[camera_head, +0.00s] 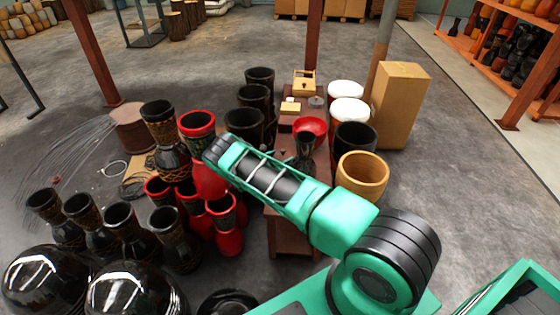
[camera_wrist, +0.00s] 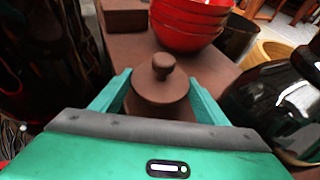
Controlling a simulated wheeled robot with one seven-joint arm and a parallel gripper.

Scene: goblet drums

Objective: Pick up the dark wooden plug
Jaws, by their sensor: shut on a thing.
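The dark wooden plug (camera_wrist: 160,98), a brown round piece with a knob on top, is upright in the middle of the wrist view. My gripper (camera_wrist: 162,92) has one green finger on each side of it and is shut on it. The plug is over the brown table top (camera_wrist: 120,48); I cannot tell whether its base touches the wood. In the head view my arm covers the plug and the gripper's fingertips.
Stacked red bowls (camera_wrist: 190,28) stand just beyond the plug. A glossy black drum (camera_wrist: 280,105) is close on the right. In the head view, black and red goblet drums (camera_head: 222,222) crowd the left, and a tan drum (camera_head: 362,175) and cardboard box (camera_head: 402,105) stand right.

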